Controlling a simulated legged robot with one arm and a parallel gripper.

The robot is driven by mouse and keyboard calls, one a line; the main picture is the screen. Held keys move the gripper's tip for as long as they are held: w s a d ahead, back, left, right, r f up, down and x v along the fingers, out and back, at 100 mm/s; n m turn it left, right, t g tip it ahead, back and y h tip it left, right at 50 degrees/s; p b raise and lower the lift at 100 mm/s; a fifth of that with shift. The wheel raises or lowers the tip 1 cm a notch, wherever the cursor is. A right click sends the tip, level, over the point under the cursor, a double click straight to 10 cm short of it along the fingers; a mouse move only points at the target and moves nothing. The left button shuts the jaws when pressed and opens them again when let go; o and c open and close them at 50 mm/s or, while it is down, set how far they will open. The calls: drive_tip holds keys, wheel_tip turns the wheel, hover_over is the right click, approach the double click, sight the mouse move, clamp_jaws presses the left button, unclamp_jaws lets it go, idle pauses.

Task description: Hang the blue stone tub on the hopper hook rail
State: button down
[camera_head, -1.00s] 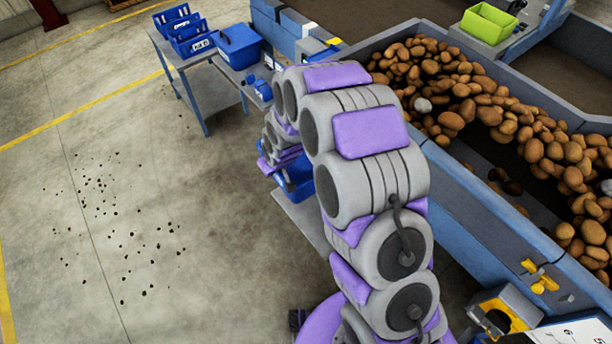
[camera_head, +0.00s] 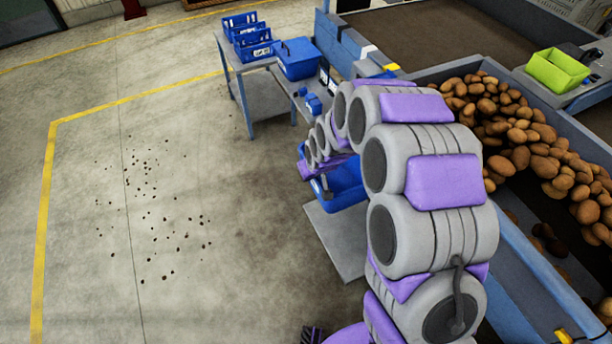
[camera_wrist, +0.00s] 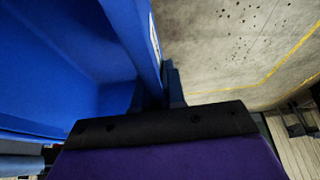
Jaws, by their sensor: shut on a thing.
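The blue tub (camera_head: 345,187) hangs from my gripper (camera_head: 312,172), over or just beside a grey plate low to the left of the hopper. In the wrist view the tub (camera_wrist: 60,50) fills the left side, and my gripper (camera_wrist: 158,88) is shut on its wall near a white label. My arm covers part of the tub and much of the hopper's near side in the head view. The hopper (camera_head: 520,285) holds potatoes and stands at the right. I cannot make out the hook rail.
A grey table (camera_head: 262,95) at the back carries several blue bins (camera_head: 250,40) and a blue lidded box (camera_head: 297,58). A green bin (camera_head: 557,70) sits at the far right. A grey plate (camera_head: 335,240) lies beside the hopper. The left floor is open, with dark crumbs.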

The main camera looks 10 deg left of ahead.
sight(341, 170)
drive_tip(key=shift+w+d+f, duration=0.15)
drive_tip(key=shift+w+d, duration=0.15)
drive_tip(key=shift+w, duration=0.5)
drive_tip(key=d, duration=0.1)
drive_tip(key=w+d, duration=0.1)
drive_tip(key=d, duration=0.1)
drive_tip(key=shift+w+d, duration=0.1)
drive_tip(key=shift+w, duration=0.05)
drive_tip(key=shift+w+d+b, duration=0.45)
drive_tip(key=shift+w+d, duration=0.5)
drive_tip(key=shift+w, duration=0.15)
drive_tip(key=shift+w+d+b, duration=0.15)
drive_tip(key=shift+w+d, duration=0.35)
drive_tip(key=shift+d, duration=0.4)
drive_tip(key=shift+w+d+b, duration=0.15)
drive_tip(key=shift+w+d, duration=0.35)
drive_tip(key=shift+d, duration=0.35)
drive_tip(key=shift+s+a+f, duration=0.1)
drive_tip(key=shift+a+f, duration=0.05)
drive_tip(key=shift+f, duration=0.5)
drive_tip(key=shift+a+f, duration=0.1)
drive_tip(key=shift+f, duration=0.5)
drive_tip(key=shift+d+f, duration=0.1)
drive_tip(key=shift+f, duration=0.25)
